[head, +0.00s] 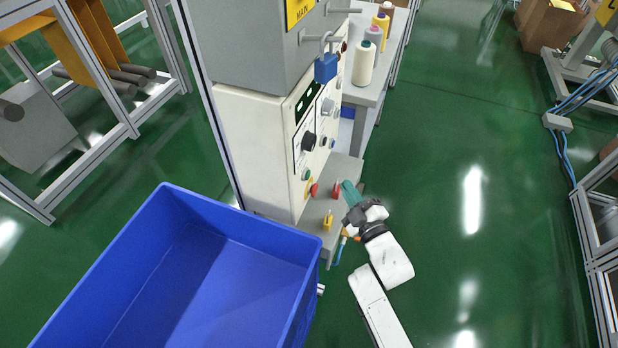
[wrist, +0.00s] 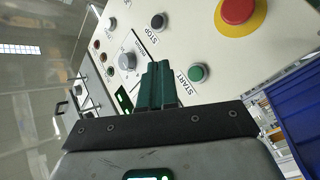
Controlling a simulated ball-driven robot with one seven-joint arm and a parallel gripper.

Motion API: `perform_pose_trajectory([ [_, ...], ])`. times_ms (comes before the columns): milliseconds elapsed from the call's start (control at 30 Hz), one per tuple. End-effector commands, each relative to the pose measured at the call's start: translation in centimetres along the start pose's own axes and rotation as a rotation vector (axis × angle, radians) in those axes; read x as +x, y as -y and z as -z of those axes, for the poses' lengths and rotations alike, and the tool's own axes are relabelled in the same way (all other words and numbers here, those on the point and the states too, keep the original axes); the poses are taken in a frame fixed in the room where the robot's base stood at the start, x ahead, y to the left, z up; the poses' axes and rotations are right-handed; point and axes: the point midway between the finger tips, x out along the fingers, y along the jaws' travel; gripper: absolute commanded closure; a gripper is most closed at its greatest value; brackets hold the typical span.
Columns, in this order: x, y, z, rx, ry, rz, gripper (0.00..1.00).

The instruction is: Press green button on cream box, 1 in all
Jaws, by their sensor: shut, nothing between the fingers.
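The cream box (head: 262,140) stands left of my gripper in the head view. Its panel (wrist: 195,40) fills much of the wrist view. The green button (wrist: 197,73), round in a grey ring and labelled START, is fully visible in the wrist view. It also shows small in the head view (head: 306,174). My gripper (head: 347,185) is shut and empty, its teal fingers in front of the panel. In the wrist view the fingertips (wrist: 157,66) appear just left of the green button, apart from it in the picture; their depth to the panel is hard to tell.
A red mushroom button (wrist: 238,10) on yellow and a black STOP button (wrist: 157,20) are near the green one. A blue crate (head: 240,235) stands in front. A low grey shelf (head: 312,215) carries small red and yellow parts. Floor right of my arm is clear.

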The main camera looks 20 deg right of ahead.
Motion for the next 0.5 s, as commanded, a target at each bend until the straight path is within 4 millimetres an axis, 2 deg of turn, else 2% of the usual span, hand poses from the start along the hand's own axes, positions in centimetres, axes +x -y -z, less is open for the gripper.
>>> perform_pose_trajectory([
  [67,0.7,1.1,0.3,0.002,-0.006,0.001,1.0],
  [500,2.8,2.6,1.7,0.001,-0.003,0.0,1.0],
])
